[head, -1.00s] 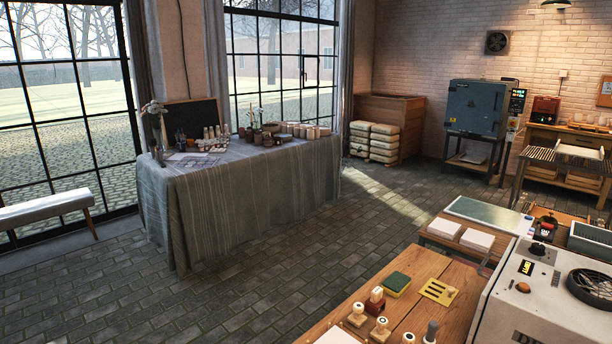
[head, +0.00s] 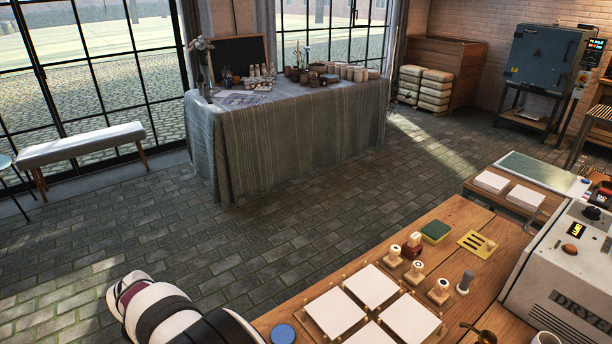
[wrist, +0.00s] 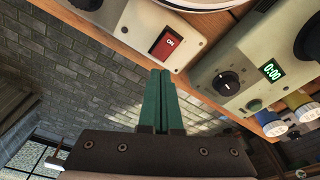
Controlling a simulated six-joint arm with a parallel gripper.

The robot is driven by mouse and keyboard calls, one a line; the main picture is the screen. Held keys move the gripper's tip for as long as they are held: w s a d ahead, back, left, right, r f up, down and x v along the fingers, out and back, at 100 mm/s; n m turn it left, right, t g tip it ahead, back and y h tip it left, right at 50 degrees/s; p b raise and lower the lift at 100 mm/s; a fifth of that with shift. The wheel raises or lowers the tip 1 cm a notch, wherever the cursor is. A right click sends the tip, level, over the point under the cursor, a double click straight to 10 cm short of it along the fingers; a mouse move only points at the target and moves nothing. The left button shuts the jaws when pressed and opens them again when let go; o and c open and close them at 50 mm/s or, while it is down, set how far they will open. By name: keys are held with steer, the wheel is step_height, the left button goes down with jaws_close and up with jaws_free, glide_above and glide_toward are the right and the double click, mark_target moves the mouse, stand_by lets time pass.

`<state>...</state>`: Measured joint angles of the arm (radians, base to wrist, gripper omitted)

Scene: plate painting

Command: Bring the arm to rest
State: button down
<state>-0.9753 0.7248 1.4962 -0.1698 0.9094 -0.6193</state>
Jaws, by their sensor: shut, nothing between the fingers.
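My gripper (wrist: 160,85) shows in the wrist view, its two green fingers shut together with nothing between them. It hangs in the air near the edge of a wooden bench, with a cream box bearing a red ON switch (wrist: 168,42) just beyond the fingertips. In the head view, part of my own white and black arm shows at the bottom left of the workbench (head: 455,225). The gripper itself is not visible in the head view.
Four-cornered white tiles (head: 372,287) lie among pegs on the workbench. Wooden-handled stamps (head: 438,291), a green sponge (head: 436,231) and a dryer (head: 570,270) stand nearby. A cream timer box (wrist: 245,70) shows in the wrist view. Open floor (head: 300,220) lies beyond the bench.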

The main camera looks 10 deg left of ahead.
steer(key=d+r+m, duration=0.5)
steer(key=d+r, duration=0.1)
steer(key=d, duration=0.6)
steer(key=d+r+m, duration=0.5)
steer(key=d+r, duration=0.2)
steer(key=d, duration=0.6)
steer(key=s+d+m, duration=1)
steer(key=s+d, duration=0.3)
steer(key=s, duration=0.1)
steer(key=shift+f+m+g, duration=0.3)
steer(key=shift+f, duration=0.15)
